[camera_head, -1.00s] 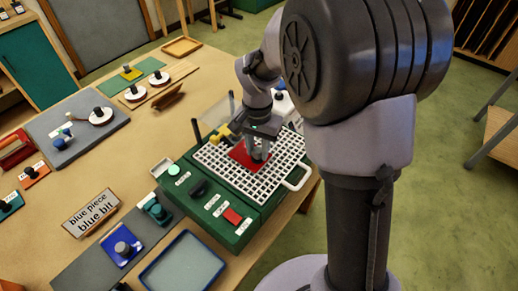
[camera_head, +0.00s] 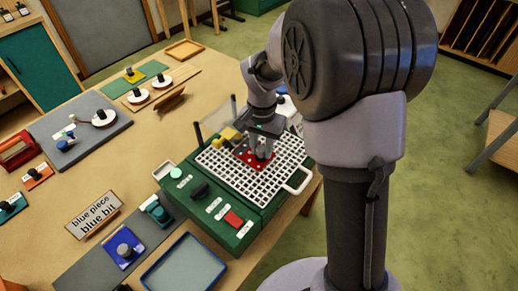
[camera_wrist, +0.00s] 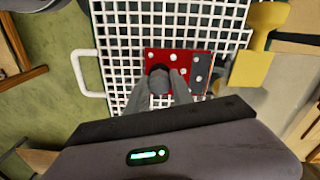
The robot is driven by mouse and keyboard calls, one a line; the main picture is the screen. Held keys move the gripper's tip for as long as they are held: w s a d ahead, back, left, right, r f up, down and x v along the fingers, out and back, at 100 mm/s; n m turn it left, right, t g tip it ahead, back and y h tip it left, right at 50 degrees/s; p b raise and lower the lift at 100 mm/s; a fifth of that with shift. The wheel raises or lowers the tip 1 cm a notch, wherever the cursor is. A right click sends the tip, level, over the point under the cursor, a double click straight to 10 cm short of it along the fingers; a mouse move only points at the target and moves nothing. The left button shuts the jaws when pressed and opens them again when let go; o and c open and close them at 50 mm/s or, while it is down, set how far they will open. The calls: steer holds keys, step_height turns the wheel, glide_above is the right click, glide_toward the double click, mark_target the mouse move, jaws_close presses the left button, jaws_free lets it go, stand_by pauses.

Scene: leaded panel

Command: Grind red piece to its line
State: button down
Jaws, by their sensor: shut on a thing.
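The red piece (camera_head: 246,157) is a flat red plate on the white grid top (camera_head: 223,178) of the green grinder (camera_head: 237,236). White spots show on its face, also in the wrist view (camera_wrist: 200,60). The piece lies flat at the level of the grid, next to a yellow part (camera_head: 229,134). The piece's line and the grinding bit cannot be made out.
A white loop handle (camera_head: 298,181) sticks out from the grid's right side. A dark switch (camera_head: 199,190) and a red button (camera_head: 233,219) are on the grinder's front.

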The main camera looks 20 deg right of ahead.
steer(key=shift+w+d, duration=0.3)
steer(key=shift+d, duration=0.1)
steer(key=shift+w+d, duration=0.1)
steer(key=shift+d, duration=0.05)
steer(key=shift+w+d+p, duration=0.65)
steer(key=shift+w+d, duration=0.15)
steer(key=shift+d, duration=0.15)
steer(key=shift+s+a, duration=0.1)
steer(key=shift+a, duration=0.05)
steer(key=shift+s+a+b, duration=0.5)
steer(key=shift+s+a, duration=0.3)
steer(key=shift+a, duration=0.15)
steer(key=shift+s+a+b, duration=0.2)
steer(key=shift+s+a, duration=0.2)
steer(key=shift+a, duration=0.2)
steer(key=shift+s+a+b, duration=0.2)
steer(key=shift+s+a, duration=0.15)
steer(key=shift+a, duration=0.25)
steer(key=shift+w+d+r, duration=0.1)
steer(key=shift+w+d+p, duration=0.25)
steer(key=shift+w+d, duration=0.1)
steer(key=shift+d, duration=0.2)
steer(key=shift+w+d+p, duration=0.2)
steer(key=shift+w+d, duration=0.15)
steer(key=shift+d, duration=0.2)
